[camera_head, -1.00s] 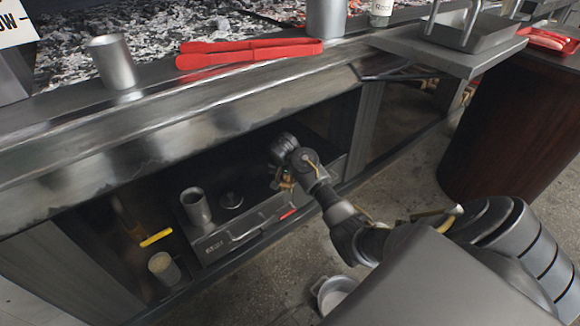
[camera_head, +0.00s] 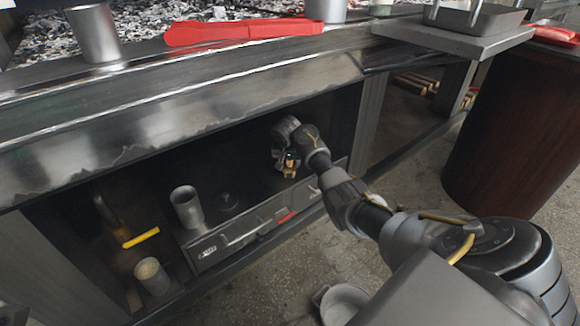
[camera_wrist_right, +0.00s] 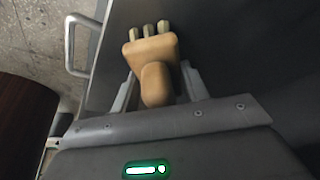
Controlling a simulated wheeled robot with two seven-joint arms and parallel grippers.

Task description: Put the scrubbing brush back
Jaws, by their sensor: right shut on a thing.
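The scrubbing brush (camera_wrist_right: 152,62) has a tan wooden body with a rounded grip and several pale bristle tufts at its far end. My right gripper (camera_wrist_right: 153,88) is shut on it, one finger on each side, in the right wrist view. In the head view my right gripper (camera_head: 286,168) is inside the dark shelf under the grill, above the right part of the grey toolbox (camera_head: 262,219). The brush is small there and mostly hidden by the gripper. My left gripper is not in view.
A metal cup (camera_head: 187,207) stands on the toolbox. A yellow-handled tool (camera_head: 140,238) and a small cup (camera_head: 151,277) are to its left. The grill's front ledge (camera_head: 200,105) overhangs the shelf. A pale bowl (camera_head: 343,304) is on the floor. A dark red cabinet (camera_head: 515,135) stands right.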

